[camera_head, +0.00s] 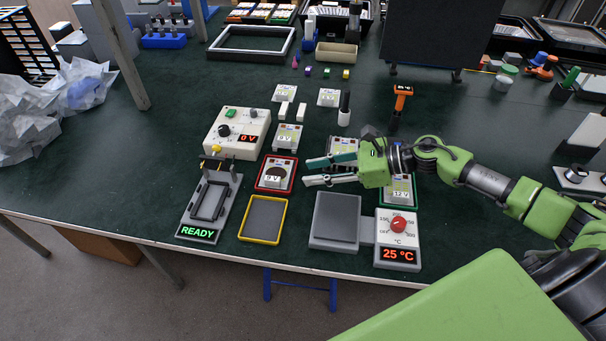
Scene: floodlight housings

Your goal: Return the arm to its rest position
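My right gripper (318,171) reaches in from the right on a green arm (490,182). Its two fingers are spread apart, pointing left, with nothing seen between them. It hangs over the green table, just right of a red-framed tray (263,187) that holds a card marked 9 V with a dark round piece on it. The gripper partly covers a card behind it and a green-framed tray (413,202) with a card marked 12 V. My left gripper is not in view.
A fixture reading READY (197,232), a yellow-framed tray (281,224), a grey plate (336,218) and a 25 °C heater unit (397,256) line the front edge. A 0 V supply (251,122) stands behind. An orange-topped tool (402,90) and a black-topped bottle (344,117) stand upright behind the gripper.

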